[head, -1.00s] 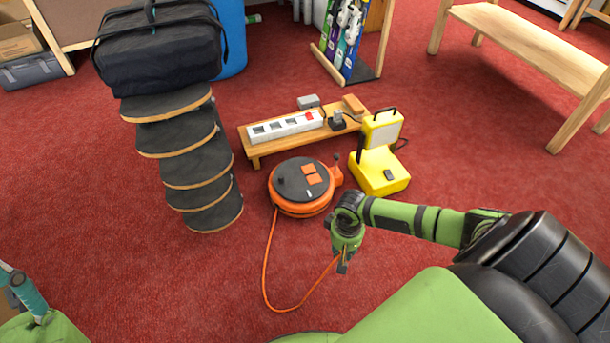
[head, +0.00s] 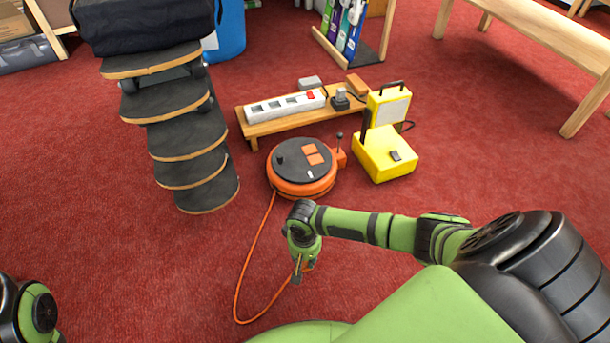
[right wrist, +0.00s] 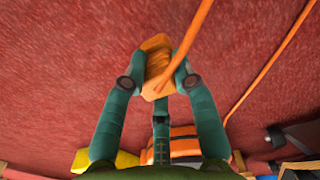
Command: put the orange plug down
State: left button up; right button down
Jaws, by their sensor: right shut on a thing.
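My right gripper (head: 299,274) hangs over the red carpet in front of the cable reel, pointing down. It is shut on the orange plug (right wrist: 156,66). In the right wrist view the plug sits between the teal fingers, with its orange cable (right wrist: 190,52) running up past it. In the head view the plug is mostly hidden by the gripper. I cannot tell whether it touches the carpet. The cable loops over the floor to the orange and black reel (head: 302,165). My left gripper is not in view; only part of my left arm shows at lower left.
A white power strip (head: 284,105) lies on a low wooden shelf (head: 262,128) behind the reel. A yellow work lamp (head: 384,154) stands right of the reel. Round-ended dark boards (head: 186,132) are stacked at left under a black bag (head: 145,28). The carpet around the gripper is clear.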

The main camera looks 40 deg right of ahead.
jog(key=shift+f, duration=0.2)
jog(key=shift+f, duration=0.1)
jog(key=shift+f, duration=0.5)
jog(key=c, duration=1)
grip_release()
